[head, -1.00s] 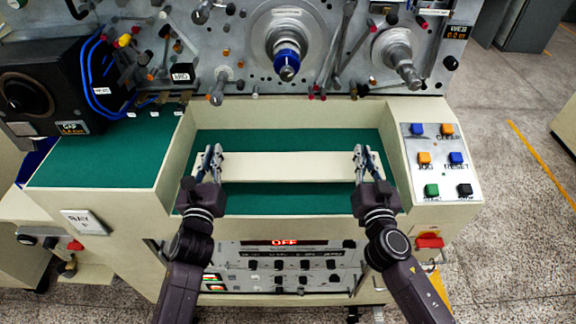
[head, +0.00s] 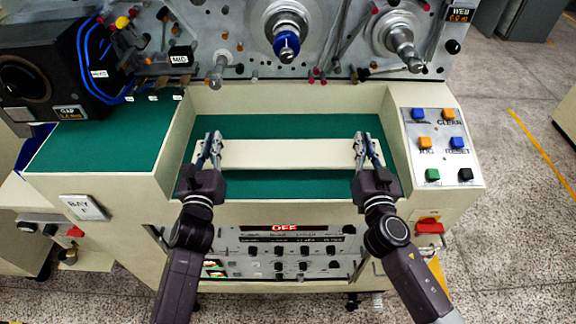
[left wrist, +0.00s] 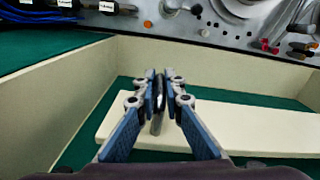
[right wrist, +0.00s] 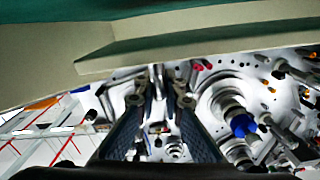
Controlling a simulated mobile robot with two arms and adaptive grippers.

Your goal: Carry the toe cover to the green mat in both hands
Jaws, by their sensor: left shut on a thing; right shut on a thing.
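The toe cover appears to be the long cream board (head: 285,154) spanning the recess in the machine's front, level from side to side. It also shows in the left wrist view (left wrist: 235,122) and as a cream slab in the right wrist view (right wrist: 200,43). My left gripper (head: 212,146) is shut at its left end, with a thin grey piece between the fingers. My right gripper (head: 362,146) is shut at its right end. Green matting (head: 290,127) shows behind and in front of the board. I cannot tell whether the board touches it.
Cream walls bound the recess. Another green surface (head: 105,138) lies to the left, beside a black speaker-like box (head: 40,80). A button panel (head: 440,148) is on the right. Spindles (head: 286,45) stick out from the metal panel behind.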

